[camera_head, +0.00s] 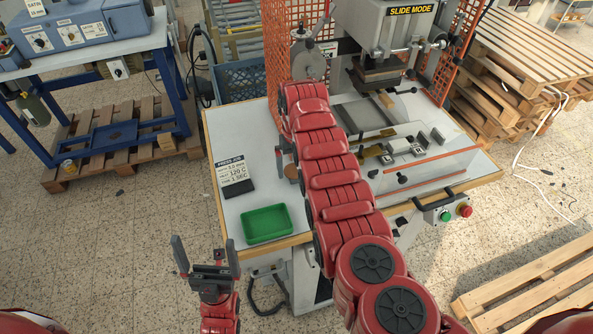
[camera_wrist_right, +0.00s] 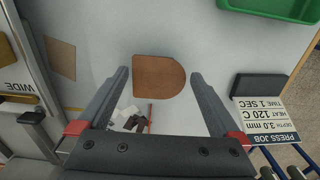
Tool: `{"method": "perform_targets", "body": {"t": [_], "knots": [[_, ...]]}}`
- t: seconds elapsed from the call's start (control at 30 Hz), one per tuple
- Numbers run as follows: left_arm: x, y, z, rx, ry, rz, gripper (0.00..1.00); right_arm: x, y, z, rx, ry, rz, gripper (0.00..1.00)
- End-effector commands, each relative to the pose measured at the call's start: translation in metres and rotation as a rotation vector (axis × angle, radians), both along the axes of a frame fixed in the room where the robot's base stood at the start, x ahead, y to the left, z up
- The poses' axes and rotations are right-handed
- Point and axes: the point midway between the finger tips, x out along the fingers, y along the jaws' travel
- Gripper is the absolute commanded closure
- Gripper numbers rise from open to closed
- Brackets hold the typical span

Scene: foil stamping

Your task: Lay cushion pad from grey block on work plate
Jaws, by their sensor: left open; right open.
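A brown leather-like piece with one rounded end (camera_wrist_right: 158,76) lies flat on the pale table top. In the right wrist view it shows between the spread fingers of my right gripper (camera_wrist_right: 159,92), which is open and empty above it. In the head view my right arm covers most of this piece and gripper. A tan square piece (camera_wrist_right: 60,58) lies to the left in the right wrist view; I cannot tell whether it is the cushion pad. A grey plate (camera_head: 362,113) lies under the press. My left gripper (camera_head: 205,246) is open and empty, off the table's front edge. I cannot tell which block is the grey block.
A green tray (camera_head: 267,223) stands at the table's front left. A press job card on a dark base (camera_head: 238,190) stands behind it. The press head (camera_head: 377,72), a clear guard (camera_head: 430,170) and small metal blocks (camera_head: 420,142) are at the right. An orange mesh guard stands behind.

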Motion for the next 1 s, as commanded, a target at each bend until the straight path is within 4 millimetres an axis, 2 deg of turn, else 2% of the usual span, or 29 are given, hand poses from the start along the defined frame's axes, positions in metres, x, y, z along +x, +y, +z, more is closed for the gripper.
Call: {"method": "perform_targets", "body": {"t": [0.3,0.67,1.0], "knots": [[0.0000,0.0000,-0.0006,0.000,0.000,0.000,0.00,0.0001,-0.0001,-0.0003,0.000,0.000,0.000,0.02],[0.0001,0.0000,-0.0007,0.000,0.000,0.000,0.00,0.0000,-0.0001,-0.0002,0.000,0.000,0.000,0.66],[0.0000,0.0000,0.0015,0.000,0.000,0.000,0.00,0.0000,-0.0001,0.0018,0.000,0.000,0.000,0.66]]}}
